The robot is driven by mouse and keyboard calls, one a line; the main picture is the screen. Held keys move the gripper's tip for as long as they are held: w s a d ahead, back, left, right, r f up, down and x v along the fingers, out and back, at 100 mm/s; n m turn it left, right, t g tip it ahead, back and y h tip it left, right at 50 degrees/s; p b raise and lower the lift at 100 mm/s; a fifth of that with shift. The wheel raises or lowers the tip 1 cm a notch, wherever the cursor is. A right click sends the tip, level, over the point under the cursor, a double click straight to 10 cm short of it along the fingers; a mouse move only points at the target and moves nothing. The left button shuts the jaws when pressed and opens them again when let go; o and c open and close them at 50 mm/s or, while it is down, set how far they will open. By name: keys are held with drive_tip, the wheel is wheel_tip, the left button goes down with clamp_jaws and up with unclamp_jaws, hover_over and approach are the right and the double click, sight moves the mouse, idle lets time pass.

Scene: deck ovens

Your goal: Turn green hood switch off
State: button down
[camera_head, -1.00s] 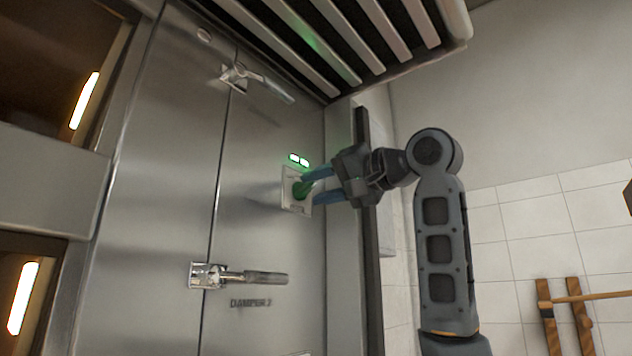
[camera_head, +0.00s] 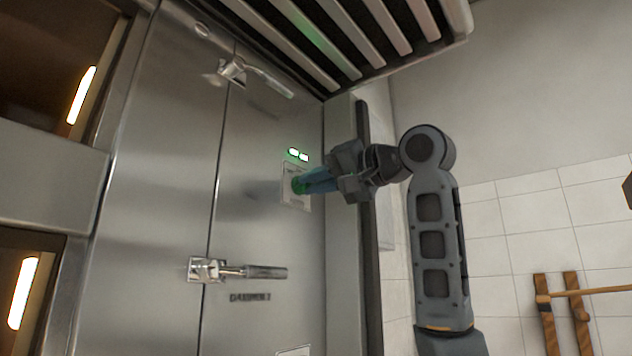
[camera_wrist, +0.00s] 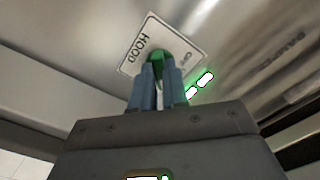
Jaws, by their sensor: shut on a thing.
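The green hood switch (camera_head: 298,184) sits on a pale plate (camera_head: 303,203) on the steel panel. In the wrist view the green switch (camera_wrist: 158,60) shows between and behind my fingertips, on the plate (camera_wrist: 188,44) marked "HOOD". My gripper (camera_head: 305,184) has its blue fingers shut on the switch, reaching in from the right; the fingers (camera_wrist: 157,75) also show in the wrist view. They hide part of the switch. Two green-white lights (camera_head: 298,154) glow just above the plate; they also show in the wrist view (camera_wrist: 205,79).
A damper handle (camera_head: 245,271) sticks out below the switch, and another handle (camera_head: 258,77) is at the upper left. Hood slats (camera_head: 330,40) hang overhead. A dark vertical bar (camera_head: 365,215) stands right of the panel. A wooden rack (camera_head: 547,310) is at the lower right.

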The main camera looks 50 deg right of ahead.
drive_tip(key=shift+n, duration=0.3)
drive_tip(key=n, duration=0.3)
drive_tip(key=shift+f+n+b, duration=0.1)
drive_tip(key=shift+n+b, duration=0.2)
drive_tip(key=shift+b, duration=0.05)
drive_tip(key=n, duration=0.4)
drive_tip(key=shift+d+n+b, duration=0.1)
drive_tip(key=shift+n+b, duration=0.2)
drive_tip(key=n, duration=0.4)
drive_tip(key=shift+b, duration=0.3)
drive_tip(key=shift+n, duration=2.5)
drive_tip(key=shift+b, duration=0.3)
drive_tip(key=c, duration=1.1)
unclamp_jaws()
drive_tip(key=shift+c, duration=0.2)
